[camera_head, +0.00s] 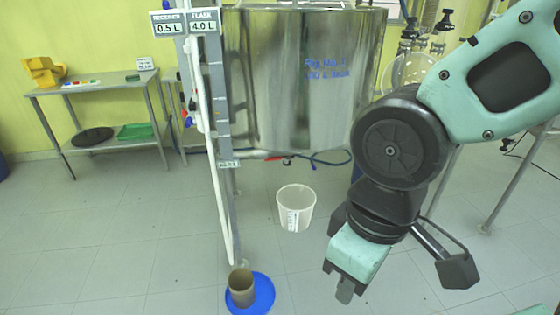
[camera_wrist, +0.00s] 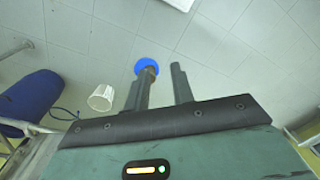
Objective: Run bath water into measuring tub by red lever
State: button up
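The steel bath (camera_head: 300,75) with blue lettering stands at the back centre. The small red lever (camera_head: 287,160) is below its lower edge, beside a blue hose. The white measuring tub (camera_head: 296,212), with a scale strip on its side, stands upright on the floor below and slightly right of the lever. The tub also shows in the wrist view (camera_wrist: 102,97), left of my fingers. My gripper (camera_head: 345,290) points down at the right of the tub, apart from it. In the wrist view, my gripper's (camera_wrist: 162,75) two fingers are apart with nothing between them. The lever cannot be made out there.
A brown cup (camera_head: 241,289) stands on a blue disc (camera_head: 264,293) on the floor in front. A vertical frame with white tubing (camera_head: 222,190) rises left of the tub. A steel table (camera_head: 100,85) is at the left. Floor between tub and disc is clear.

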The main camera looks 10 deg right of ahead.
aim_at(277, 158)
jog(key=i+j+u, duration=0.2)
jog(key=j+u, duration=0.2)
jog(key=i+j+u, duration=0.25)
jog(key=u, duration=0.15)
jog(key=i+j+u, duration=0.2)
jog(key=u, duration=0.2)
jog(key=i+u, duration=0.4)
jog(key=i+j+u, duration=0.1)
jog(key=i, duration=0.3)
jog(key=i+j, duration=0.15)
jog(key=i, duration=0.2)
jog(key=i+z, duration=0.5)
jog(key=i+j+z, duration=0.1)
jog(key=i+z, duration=0.35)
jog(key=i+l+z, duration=0.1)
jog(key=i+z, duration=0.2)
jog(key=z, duration=0.15)
jog(key=i+z, duration=0.4)
jog(key=i+j+z, duration=0.15)
jog(key=z, duration=0.3)
jog(key=i, duration=0.1)
